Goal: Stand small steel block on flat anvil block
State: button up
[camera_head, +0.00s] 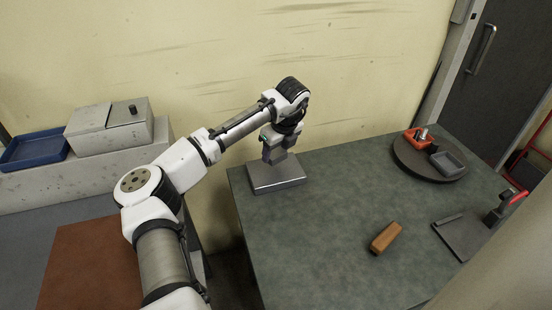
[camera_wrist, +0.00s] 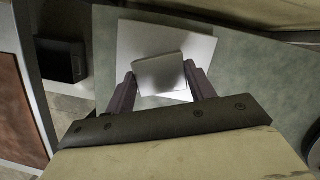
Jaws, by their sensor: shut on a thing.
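The flat anvil block (camera_head: 277,181) is a low grey slab near the back left corner of the bench; in the wrist view it shows as a pale plate (camera_wrist: 135,38). My gripper (camera_head: 277,155) is directly above it, pointing down. In the wrist view my gripper (camera_wrist: 160,82) is shut on the small steel block (camera_wrist: 160,70), a grey block between the two fingers. The block is over the anvil block's top face. Whether its underside touches the anvil block is hard to tell.
A wooden piece (camera_head: 385,237) lies on the green bench top (camera_head: 310,235). A round dark turntable (camera_head: 405,160) holds an orange tray (camera_head: 413,140) and a grey tray (camera_head: 447,163). A dark plate with a fixture (camera_head: 465,236) sits at right.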

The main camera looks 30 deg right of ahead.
aim_at(277, 154)
jog(key=shift+f+p, duration=0.4)
jog(key=shift+f, duration=1.5)
jog(key=shift+f, duration=0.2)
jog(key=o, duration=1.4)
jog(key=shift+c, duration=0.2)
jog(key=b+v, duration=0.3)
jog(key=v, duration=0.9)
jog(key=shift+r, duration=0.15)
